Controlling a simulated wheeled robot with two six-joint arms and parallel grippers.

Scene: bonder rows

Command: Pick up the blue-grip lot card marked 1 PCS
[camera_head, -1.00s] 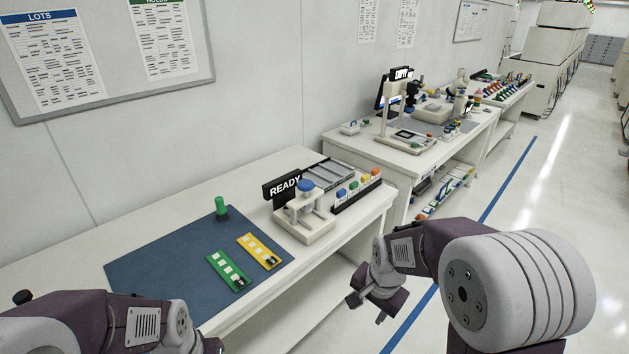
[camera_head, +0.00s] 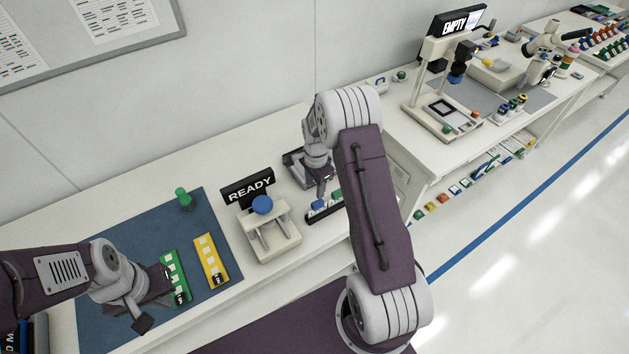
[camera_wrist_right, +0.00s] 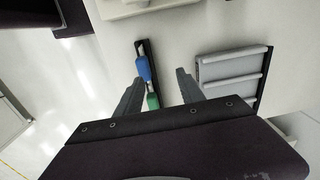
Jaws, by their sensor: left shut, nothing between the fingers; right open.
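The blue-grip lot card (camera_head: 318,205) stands in a dark rack (camera_head: 322,217) in the head view, its marking too small to read. Its blue grip (camera_wrist_right: 143,68) also shows in the right wrist view, with a green grip (camera_wrist_right: 152,100) beside it. My right gripper (camera_wrist_right: 157,88) is open and empty above the rack, the grips lying between its spread fingers and nearer the left one; I cannot tell the height gap. In the head view my right gripper (camera_head: 320,184) hides part of the rack. My left gripper (camera_head: 150,298) is shut and empty over the blue mat.
A READY sign (camera_head: 248,188) and a blue-knobbed press fixture (camera_head: 270,238) stand left of the rack. A grey slotted tray (camera_wrist_right: 232,75) lies close to my right gripper. Green (camera_head: 174,270) and yellow (camera_head: 211,262) strips lie on the mat (camera_head: 120,245).

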